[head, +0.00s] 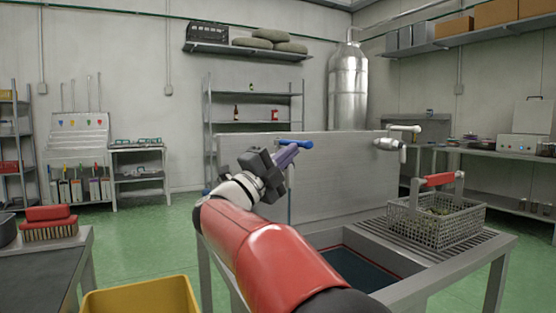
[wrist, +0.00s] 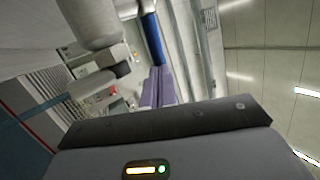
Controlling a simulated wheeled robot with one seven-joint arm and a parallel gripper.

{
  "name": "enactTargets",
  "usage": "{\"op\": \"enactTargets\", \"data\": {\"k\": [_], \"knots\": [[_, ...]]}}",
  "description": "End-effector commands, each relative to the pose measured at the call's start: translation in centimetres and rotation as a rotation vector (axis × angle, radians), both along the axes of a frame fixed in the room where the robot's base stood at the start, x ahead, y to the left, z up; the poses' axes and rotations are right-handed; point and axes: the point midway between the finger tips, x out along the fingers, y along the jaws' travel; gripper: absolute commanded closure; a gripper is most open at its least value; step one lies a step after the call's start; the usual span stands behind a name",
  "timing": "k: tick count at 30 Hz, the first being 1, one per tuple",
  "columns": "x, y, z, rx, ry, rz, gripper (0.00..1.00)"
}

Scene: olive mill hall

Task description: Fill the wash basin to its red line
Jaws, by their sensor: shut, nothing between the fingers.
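The wash basin (head: 420,264) is sunk in a metal bench. A red line runs along its inside wall, above a dark teal surface (head: 360,270); I cannot tell surely whether that is water. A blue tap lever (head: 300,144) sticks out at the top of the grey back panel, and a cream tap lever (head: 405,128) is farther right. My gripper (head: 288,155) is shut and empty, its purple fingers right at the blue lever. In the wrist view the fingertips (wrist: 155,72) meet the end of the blue lever (wrist: 151,38); contact is unclear. My arm hides part of the basin.
A wire basket (head: 432,222) with a red handle stands on the ribbed drainboard right of the basin. A yellow bin (head: 140,297) and a table with a red brush (head: 48,224) are at the left. Green floor (head: 135,240) is open behind them.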

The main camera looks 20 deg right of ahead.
Motion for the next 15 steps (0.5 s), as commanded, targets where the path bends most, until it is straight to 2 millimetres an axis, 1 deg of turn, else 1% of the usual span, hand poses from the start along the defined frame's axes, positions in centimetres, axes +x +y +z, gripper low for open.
{"op": "enactTargets", "data": {"k": [10, 15], "knots": [[0.01, -0.13, 0.03, 0.0, 0.0, 0.001, 1.0], [-0.2, -0.81, -0.47, 0.0, -0.003, 0.065, 1.0]]}}
